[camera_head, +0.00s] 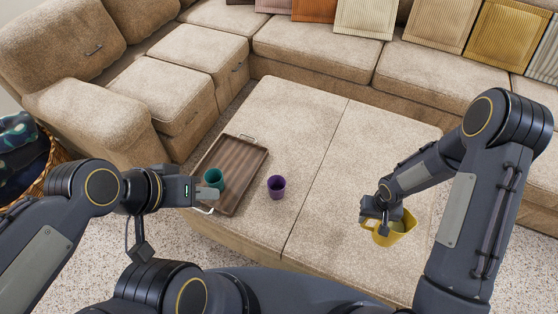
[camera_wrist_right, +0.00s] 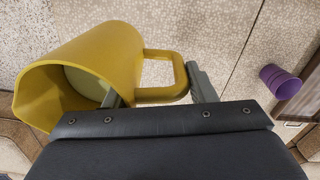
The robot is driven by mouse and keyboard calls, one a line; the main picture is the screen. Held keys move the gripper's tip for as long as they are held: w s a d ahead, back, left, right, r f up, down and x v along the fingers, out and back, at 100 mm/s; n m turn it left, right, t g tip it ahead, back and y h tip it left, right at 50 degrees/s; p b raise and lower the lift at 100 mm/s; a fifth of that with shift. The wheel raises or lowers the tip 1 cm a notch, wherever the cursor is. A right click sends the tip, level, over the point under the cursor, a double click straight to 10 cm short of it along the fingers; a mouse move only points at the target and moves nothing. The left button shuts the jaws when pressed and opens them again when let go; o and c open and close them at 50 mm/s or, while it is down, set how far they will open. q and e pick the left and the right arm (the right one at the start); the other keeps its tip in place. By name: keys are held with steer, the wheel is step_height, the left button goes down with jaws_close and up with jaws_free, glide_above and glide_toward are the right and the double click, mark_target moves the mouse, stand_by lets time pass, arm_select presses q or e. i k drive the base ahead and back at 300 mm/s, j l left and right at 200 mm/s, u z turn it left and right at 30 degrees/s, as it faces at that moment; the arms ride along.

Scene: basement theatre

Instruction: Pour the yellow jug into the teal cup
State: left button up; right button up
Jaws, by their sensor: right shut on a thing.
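The yellow jug (camera_head: 398,229) is at the right side of the ottoman in the head view. My right gripper (camera_head: 381,211) is shut on its handle, which also shows between the fingers in the right wrist view (camera_wrist_right: 160,77). Something pale shows inside the jug. I cannot tell whether the jug touches the ottoman. The teal cup (camera_head: 213,177) stands upright at the near end of the brown tray. My left gripper (camera_head: 208,192) is close in front of the cup and hides a little of it. Its finger gap is not clear, nor whether it touches the cup.
A purple cup (camera_head: 277,187) stands on the ottoman (camera_head: 305,125), right of the brown tray (camera_head: 238,161). The ottoman is clear between the purple cup and the jug. A sofa (camera_head: 310,48) with cushions surrounds the back and left. A basket is at the far left.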

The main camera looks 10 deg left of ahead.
mark_target(214, 178)
steer(key=i+j+z, duration=0.1)
steer(key=j, duration=1)
steer(key=i+j+z, duration=0.1)
steer(key=j, duration=1.05)
steer(key=i+j+z, duration=0.15)
steer(key=j, duration=0.95)
